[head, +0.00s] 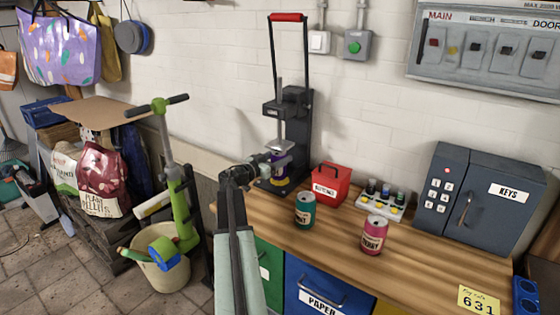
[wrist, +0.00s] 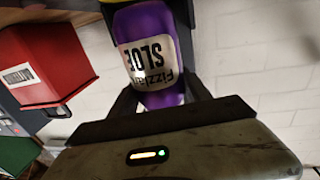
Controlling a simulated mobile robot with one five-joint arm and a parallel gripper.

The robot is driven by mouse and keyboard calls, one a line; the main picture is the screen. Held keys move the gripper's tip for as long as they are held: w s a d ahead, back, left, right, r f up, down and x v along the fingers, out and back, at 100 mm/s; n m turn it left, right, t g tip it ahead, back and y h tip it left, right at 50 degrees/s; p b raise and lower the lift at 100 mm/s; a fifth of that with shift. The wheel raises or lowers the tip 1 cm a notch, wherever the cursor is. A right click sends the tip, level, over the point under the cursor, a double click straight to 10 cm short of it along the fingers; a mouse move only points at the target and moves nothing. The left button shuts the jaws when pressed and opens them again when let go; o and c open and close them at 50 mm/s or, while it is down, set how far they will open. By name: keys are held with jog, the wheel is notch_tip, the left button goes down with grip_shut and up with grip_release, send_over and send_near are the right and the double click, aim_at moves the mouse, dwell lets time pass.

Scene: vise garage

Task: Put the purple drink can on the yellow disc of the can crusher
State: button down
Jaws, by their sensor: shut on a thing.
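The purple drink can (wrist: 146,35), with a white label, is between the two fingers of my gripper (wrist: 160,97) in the wrist view, where it appears upside down. My gripper (head: 268,163) is shut on it. In the head view the can (head: 277,172) is partly hidden by my gripper. It looks upright inside the black can crusher (head: 298,125), which has a red handle. The yellow disc (head: 279,183) shows as a thin strip just under the can. Whether the can touches the disc I cannot tell.
A red box (head: 332,184) stands close right of the crusher. A teal can (head: 305,210) and a pink can (head: 374,235) stand on the wooden bench (head: 420,270). A tray of small bottles (head: 380,203) and a grey key safe (head: 475,200) are farther right.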

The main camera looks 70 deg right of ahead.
jog(key=shift+s+d+f+b, duration=0.1)
jog(key=shift+d+f+b, duration=0.1)
jog(key=shift+f+b, duration=0.3)
jog(key=shift+d+f+b, duration=0.2)
jog(key=shift+f+b, duration=0.25)
jog(key=shift+r, duration=0.2)
jog(key=shift+f, duration=0.15)
jog(key=shift+c, duration=2.4)
grip_release()
jog(key=shift+r, duration=0.2)
jog(key=v, duration=1.2)
jog(key=shift+a, duration=0.1)
